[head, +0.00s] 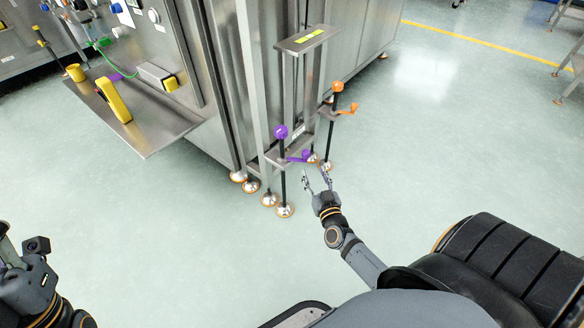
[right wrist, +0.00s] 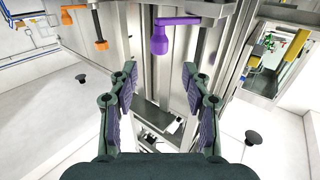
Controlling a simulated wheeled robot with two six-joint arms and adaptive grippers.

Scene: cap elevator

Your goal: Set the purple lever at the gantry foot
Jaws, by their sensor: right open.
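The purple lever (head: 299,156) sticks out sideways near the foot of the steel gantry (head: 293,100), low beside the post with the purple ball knob (head: 281,132). In the right wrist view the purple lever (right wrist: 160,40) hangs beyond the fingers, near the middle of the gap between them. My right gripper (head: 316,177) is open and empty, just right of and below the lever, apart from it. It shows in the right wrist view (right wrist: 160,78) with both padded fingers spread. My left arm shows at the lower left, but its fingers do not.
An orange lever (head: 347,109) and orange ball knob (head: 338,87) stand at the gantry's right post. Round metal feet (head: 285,210) rest on the floor. A steel shelf (head: 150,130) with a yellow handle (head: 114,100) juts out at left. The floor in front is clear.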

